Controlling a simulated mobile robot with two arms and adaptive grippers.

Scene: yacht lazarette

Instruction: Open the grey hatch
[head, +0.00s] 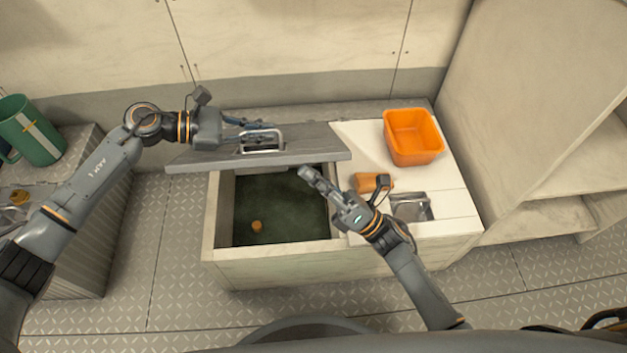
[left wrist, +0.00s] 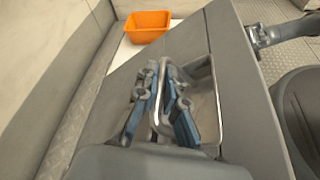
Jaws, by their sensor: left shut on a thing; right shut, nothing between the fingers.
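The grey hatch (head: 308,156) is a flat panel with a metal loop handle (head: 262,149). In the head view it is raised, its near edge standing above the open compartment (head: 280,205) in the bench. My left gripper (head: 268,135) is shut on the handle. The left wrist view shows its blue fingers (left wrist: 162,98) closed around one side of the handle, with the hatch (left wrist: 120,90) beneath. My right gripper (head: 304,172) is shut and empty, over the right part of the opening, just below the hatch's near edge.
An orange bin (head: 413,150) stands on the white bench top, with an orange cup-like object (head: 370,182) and a metal recess (head: 411,207) nearer. A small orange item (head: 256,226) lies in the compartment. A green mug (head: 30,132) stands at left. The floor (head: 200,305) in front is clear.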

